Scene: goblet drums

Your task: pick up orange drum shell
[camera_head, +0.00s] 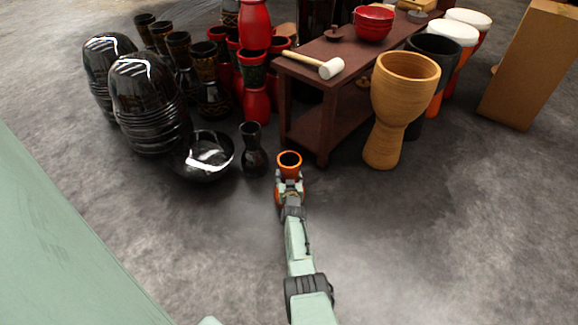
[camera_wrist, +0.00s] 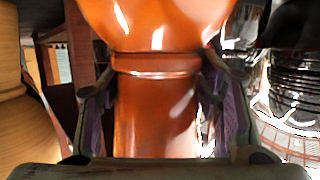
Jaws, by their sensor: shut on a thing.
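The orange drum shell (camera_head: 289,160) is small and goblet-shaped, with an open dark mouth facing up in the head view. My gripper (camera_head: 289,182) is at its narrow part, in front of the dark table. In the wrist view the glossy orange shell (camera_wrist: 155,110) fills the middle, with a ridged band around its waist. The fingers of my gripper (camera_wrist: 160,115) stand on both sides of it, shut on the shell just below the band. The shell's lower end is hidden by my gripper. I cannot tell whether it touches the floor.
A small black drum shell (camera_head: 252,150) and a black bowl (camera_head: 206,155) stand close to the left. A dark red table (camera_head: 318,125) is just behind, with a mallet (camera_head: 318,65) on top. A large tan drum shell (camera_head: 398,100) stands right. The floor in front is clear.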

